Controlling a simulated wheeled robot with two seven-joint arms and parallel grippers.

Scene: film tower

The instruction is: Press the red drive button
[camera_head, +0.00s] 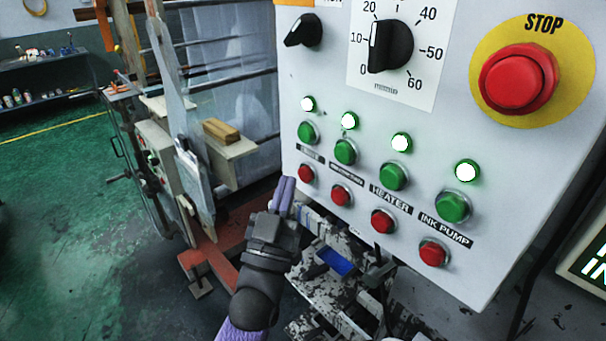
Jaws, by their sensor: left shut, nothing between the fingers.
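The white control panel (420,155) fills the right of the head view. Its bottom row has small red buttons; the leftmost red button (306,173) sits under a green button (308,132) and a dark label that looks like DRIVE, hard to read. My left gripper (285,190) is shut and empty, fingers pointing up, just left of and below that leftmost red button. The picture shows a small gap beside the button; I cannot tell the depth between them. My right gripper is not in view.
Other red buttons (341,194) sit close to the right. A large red STOP button (514,80) on a yellow disc and a black dial (391,45) are higher up. White lamps (401,143) are lit. Machinery (330,285) stands below the panel; green floor (60,220) is open at left.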

